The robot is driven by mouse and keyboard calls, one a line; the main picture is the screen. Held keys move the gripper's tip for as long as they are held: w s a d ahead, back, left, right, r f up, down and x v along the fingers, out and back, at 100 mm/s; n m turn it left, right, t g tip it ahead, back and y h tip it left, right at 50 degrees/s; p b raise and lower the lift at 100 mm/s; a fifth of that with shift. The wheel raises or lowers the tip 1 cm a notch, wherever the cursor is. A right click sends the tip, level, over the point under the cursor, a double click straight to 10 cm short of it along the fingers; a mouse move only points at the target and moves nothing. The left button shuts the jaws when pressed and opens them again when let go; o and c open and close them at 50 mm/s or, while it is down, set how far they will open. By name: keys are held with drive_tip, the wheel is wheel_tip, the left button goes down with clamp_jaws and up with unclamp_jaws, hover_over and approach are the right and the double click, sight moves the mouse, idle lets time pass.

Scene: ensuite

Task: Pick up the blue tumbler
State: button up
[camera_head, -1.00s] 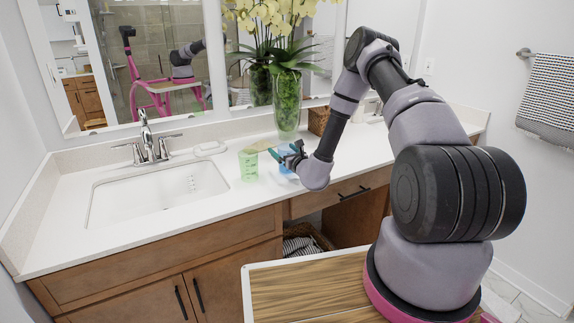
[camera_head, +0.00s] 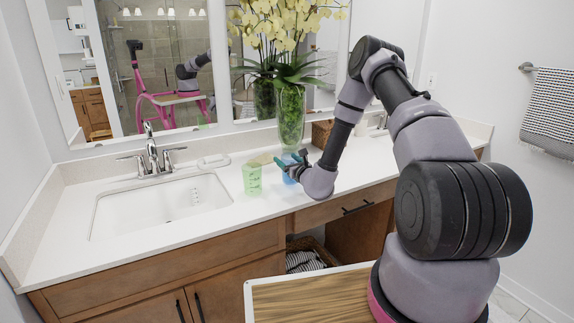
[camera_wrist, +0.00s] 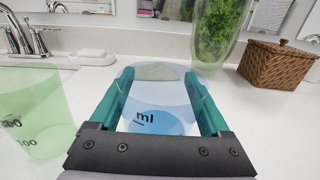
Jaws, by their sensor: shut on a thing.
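The blue tumbler (camera_wrist: 158,120) is see-through, with "ml" printed on its side. It stands between the teal fingers of my gripper (camera_wrist: 160,95) in the wrist view, with a finger along each side. My gripper is shut on it. In the head view, my gripper (camera_head: 292,160) reaches over the counter from the right, and the tumbler (camera_head: 289,176) shows as a small blue patch partly hidden by the fingers. I cannot tell whether its base is clear of the counter.
A green measuring cup (camera_head: 252,179) stands just left of the tumbler. A glass vase with orchids (camera_head: 291,118) and a wicker basket (camera_wrist: 277,66) stand behind. A soap dish (camera_head: 213,162) and the sink (camera_head: 160,204) lie to the left. The counter's front edge is near.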

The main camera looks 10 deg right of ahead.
drive_tip(key=shift+r, duration=3.75)
drive_tip(key=s+d+f+m+h, duration=0.1)
drive_tip(key=s+d+m+h, duration=0.2)
drive_tip(key=s+d, duration=0.7)
drive_tip(key=s+h, duration=0.2)
drive_tip(key=s, duration=0.1)
drive_tip(key=shift+f+t, duration=0.25)
drive_tip(key=shift+t, duration=0.05)
drive_tip(key=shift+a, duration=0.1)
